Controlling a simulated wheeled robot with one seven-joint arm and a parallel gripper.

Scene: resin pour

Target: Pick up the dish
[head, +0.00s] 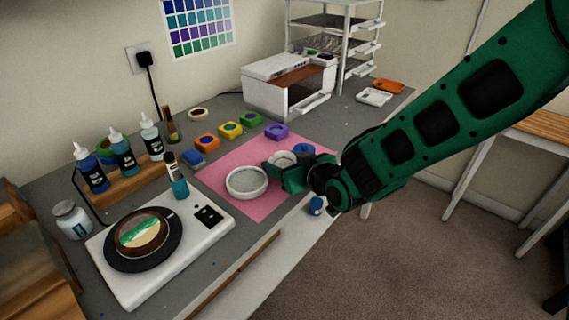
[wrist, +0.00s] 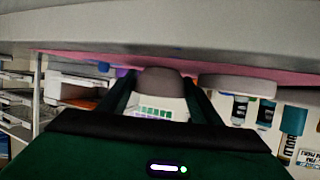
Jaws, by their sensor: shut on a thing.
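My gripper (head: 288,172) is low over the right part of the pink mat (head: 262,206). It is shut on a small pale round dish (head: 282,158), which shows just behind the fingers in the head view. In the wrist view the dish (wrist: 158,82) sits between the two fingers and looks grey in shade. The fingers hide part of it, and I cannot tell whether it is clear of the mat. A wider white round dish (head: 246,182) stands on the mat to the left of my gripper, and its side shows in the wrist view (wrist: 238,85).
A blue round piece (head: 303,149) is close behind my gripper. Several coloured square pieces, one purple (head: 276,131), line the mat's back edge. A white machine (head: 275,92) stands behind.

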